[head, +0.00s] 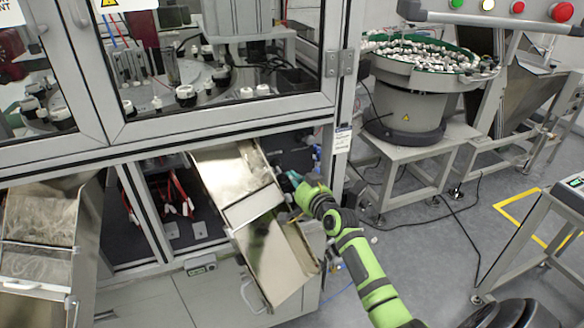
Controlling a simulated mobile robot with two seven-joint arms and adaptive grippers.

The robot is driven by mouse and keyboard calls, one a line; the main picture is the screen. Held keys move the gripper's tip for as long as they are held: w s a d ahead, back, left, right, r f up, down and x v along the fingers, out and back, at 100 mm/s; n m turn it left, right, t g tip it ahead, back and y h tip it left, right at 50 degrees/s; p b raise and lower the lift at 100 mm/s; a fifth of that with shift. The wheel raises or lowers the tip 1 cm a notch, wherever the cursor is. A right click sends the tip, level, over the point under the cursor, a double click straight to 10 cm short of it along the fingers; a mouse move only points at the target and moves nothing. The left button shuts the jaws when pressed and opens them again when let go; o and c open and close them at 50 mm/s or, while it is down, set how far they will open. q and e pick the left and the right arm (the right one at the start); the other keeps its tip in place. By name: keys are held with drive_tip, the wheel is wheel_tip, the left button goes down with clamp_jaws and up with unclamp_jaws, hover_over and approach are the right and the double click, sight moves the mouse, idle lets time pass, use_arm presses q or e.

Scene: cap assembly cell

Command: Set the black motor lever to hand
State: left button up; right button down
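My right arm reaches in from the lower right, and its gripper (288,181) is at the right side of the upper metal chute, in front of the dark opening under the machine. The gripper is small and partly hidden by its own wrist and the chute edge, so I cannot tell whether its fingers are open or shut. I cannot make out the black motor lever; the area around the fingertips is dark and partly covered. My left gripper is not in view.
The sloping metal chute (236,182) stands close left of my gripper. A machine frame post (346,95) rises close to the right. A bowl feeder (409,95) on a stand is behind, at right. Another chute (40,232) is at far left. The grey floor (425,255) has free room.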

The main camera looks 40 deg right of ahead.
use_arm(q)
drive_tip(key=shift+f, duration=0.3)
use_arm(e)
drive_tip(key=shift+f, duration=0.5)
use_arm(q)
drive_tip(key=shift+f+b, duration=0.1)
drive_tip(key=shift+b, duration=0.2)
use_arm(e)
drive_tip(key=shift+f, duration=0.1)
